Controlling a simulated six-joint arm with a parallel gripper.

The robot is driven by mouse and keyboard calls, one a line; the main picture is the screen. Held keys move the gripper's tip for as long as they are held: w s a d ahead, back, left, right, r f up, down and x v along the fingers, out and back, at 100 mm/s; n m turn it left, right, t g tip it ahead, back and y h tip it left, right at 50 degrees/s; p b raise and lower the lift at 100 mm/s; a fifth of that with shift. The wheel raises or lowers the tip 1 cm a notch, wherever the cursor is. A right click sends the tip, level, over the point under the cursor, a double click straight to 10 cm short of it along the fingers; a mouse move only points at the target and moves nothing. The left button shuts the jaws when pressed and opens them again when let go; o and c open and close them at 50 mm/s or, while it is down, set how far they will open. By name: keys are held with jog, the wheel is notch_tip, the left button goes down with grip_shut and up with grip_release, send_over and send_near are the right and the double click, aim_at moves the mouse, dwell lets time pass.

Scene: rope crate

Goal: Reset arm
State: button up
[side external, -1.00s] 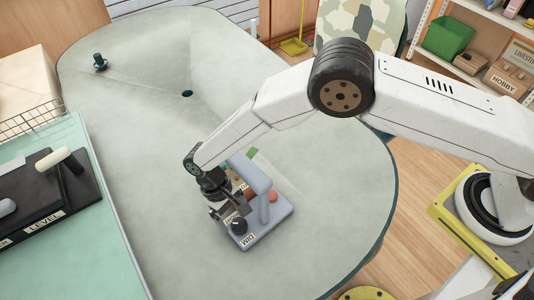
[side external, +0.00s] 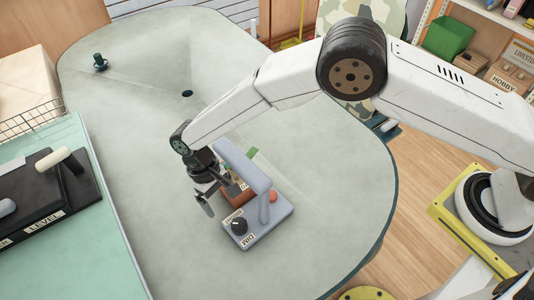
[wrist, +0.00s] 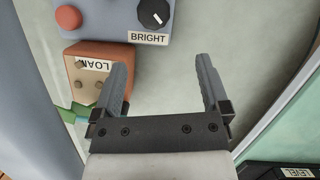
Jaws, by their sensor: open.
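My gripper (side external: 211,192) is over the grey table, on the left of a blue-grey dimmer box (side external: 262,230). In the wrist view my gripper (wrist: 160,66) has its two fingers wide apart, with only bare table between them. The box has a black knob (side external: 238,226), a red button (side external: 273,196), a raised handle and labels reading BRIGHT and DIM. In the wrist view the knob (wrist: 153,13) and red button (wrist: 68,17) lie ahead of the fingers, apart from them.
A brick-coloured block (wrist: 88,62) labelled LOAM sits beside the left finger; a green piece (wrist: 78,115) is near it. A pale green surface (side external: 100,230) with a black LEVEL panel (side external: 75,202) is at left. A dark green peg (side external: 99,61) stands far back. The table's middle is clear.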

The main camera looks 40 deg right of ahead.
jog(key=w+r+n+t+y, duration=0.2)
jog(key=w+r+t+y, duration=0.15)
jog(key=w+r, duration=0.7)
jog(key=shift+m+t+h, duration=0.55)
jog(key=shift+m+t, duration=0.05)
jog(key=shift+t, duration=0.15)
jog(key=d+r, duration=0.1)
jog(key=d, duration=0.1)
jog(key=d+r, duration=0.1)
jog(key=d, duration=0.2)
jog(key=d+r, duration=0.1)
jog(key=d, duration=0.1)
jog(key=shift+s+d, duration=0.35)
jog(key=s+d+r+m, duration=0.1)
jog(key=s+d+m, duration=0.1)
jog(key=s+d, duration=0.8)
jog(key=s+d+r+m+t+h, duration=0.1)
jog(key=s+d+r+m, duration=0.1)
jog(key=s+d, duration=0.8)
jog(key=d, duration=0.6)
jog(key=shift+d+r+m+h, duration=0.3)
jog(key=shift+d, duration=0.05)
